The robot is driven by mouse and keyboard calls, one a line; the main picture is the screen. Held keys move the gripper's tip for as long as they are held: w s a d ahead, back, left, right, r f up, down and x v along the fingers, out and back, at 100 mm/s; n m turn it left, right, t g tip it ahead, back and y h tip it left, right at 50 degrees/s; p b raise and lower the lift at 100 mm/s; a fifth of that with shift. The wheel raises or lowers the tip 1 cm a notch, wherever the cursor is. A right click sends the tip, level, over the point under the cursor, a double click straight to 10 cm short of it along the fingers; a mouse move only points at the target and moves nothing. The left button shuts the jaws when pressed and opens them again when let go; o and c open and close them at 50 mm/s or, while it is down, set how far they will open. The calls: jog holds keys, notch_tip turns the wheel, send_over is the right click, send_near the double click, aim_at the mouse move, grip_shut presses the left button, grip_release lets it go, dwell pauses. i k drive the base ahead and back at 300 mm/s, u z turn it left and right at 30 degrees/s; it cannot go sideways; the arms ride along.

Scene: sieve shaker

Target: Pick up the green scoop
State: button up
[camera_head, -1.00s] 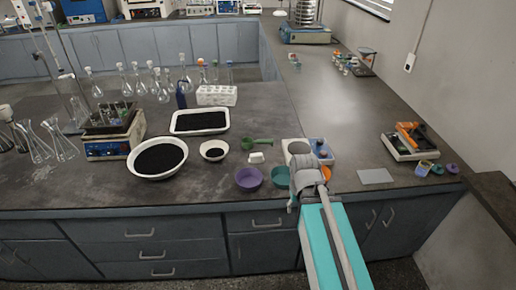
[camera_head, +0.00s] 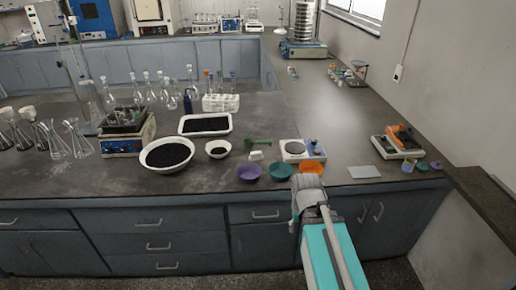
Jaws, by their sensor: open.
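The green scoop (camera_head: 259,142) lies on the dark countertop, just left of the white balance (camera_head: 294,151) and behind a small white block (camera_head: 256,155). It is in full view and nothing touches it from above. My gripper (camera_head: 297,208) is at the end of my arm at the counter's front edge, in front of the orange bowl. It is open and apart from the scoop, which is farther back and to the left. The fingertips are hard to make out behind the wrist.
Purple (camera_head: 249,172), teal (camera_head: 280,171) and orange (camera_head: 311,168) bowls line the front edge, between my gripper and the scoop. Bare counter lies right of the balance.

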aim_at(257, 143)
jog(key=u, duration=0.45)
jog(key=i, duration=1.2)
jog(key=z, duration=0.4)
